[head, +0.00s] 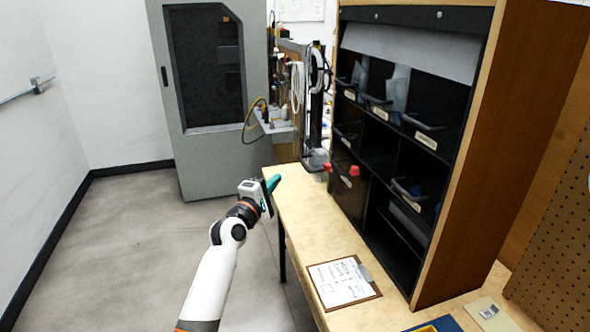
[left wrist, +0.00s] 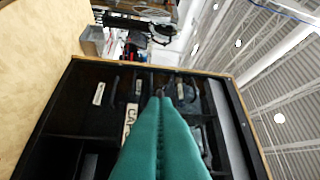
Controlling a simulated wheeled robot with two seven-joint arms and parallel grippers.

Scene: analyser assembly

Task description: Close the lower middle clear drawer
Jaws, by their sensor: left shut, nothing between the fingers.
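The dark cabinet (head: 440,85) stands on the wooden bench at the right of the head view, with a grid of compartments. Clear bins with pale labels sit in its upper row, including one in the middle (head: 378,100). Another clear bin (head: 408,190) shows lower, at the right. I cannot tell for sure which is the lower middle drawer or how far out it sits. My left gripper (head: 273,183) is shut and empty, with teal fingers, left of the cabinet over the bench's edge. In the left wrist view its fingers (left wrist: 161,125) cover part of the cabinet front (left wrist: 85,125). My right gripper is out of view.
Two red-topped items (head: 354,171) show by the cabinet's lower left. A clipboard (head: 343,282) lies on the bench (head: 300,215). A grey machine (head: 210,100) stands behind. A pegboard (head: 560,220) is at far right. The floor to the left is clear.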

